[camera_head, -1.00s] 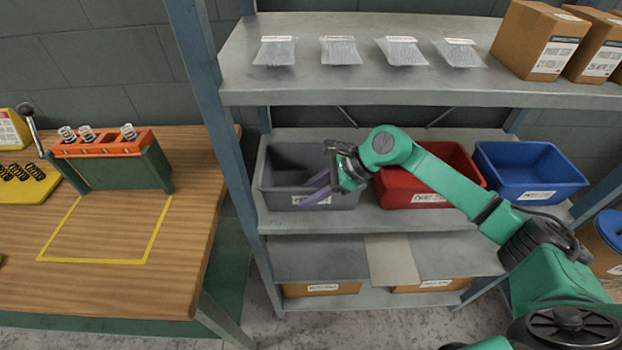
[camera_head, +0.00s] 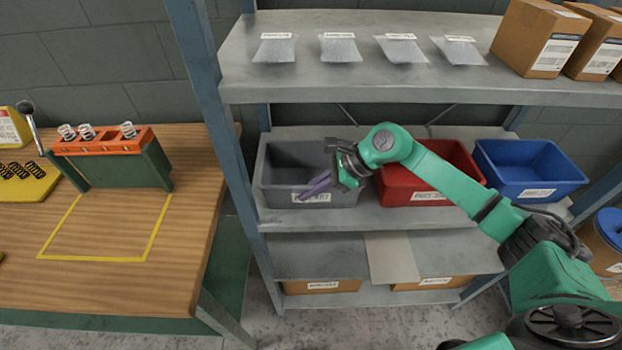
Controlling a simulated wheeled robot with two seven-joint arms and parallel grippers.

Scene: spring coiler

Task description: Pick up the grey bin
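The grey bin (camera_head: 277,191) stands upright on the middle shelf at its left end, with a white label on its front wall. Its inside looks empty where it shows. My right gripper (camera_head: 314,186) reaches in from the right, and its purple fingers are close together at the bin's front rim, above the label. They appear shut on the front wall. My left gripper is not in view.
A red bin (camera_head: 455,165) and a blue bin (camera_head: 530,170) stand to the right on the same shelf (camera_head: 395,215). The upper shelf (camera_head: 390,88) hangs above, holding clear bags and cartons. A blue post (camera_head: 215,110) is close on the left. A wooden table (camera_head: 110,285) has a bare yellow-outlined area.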

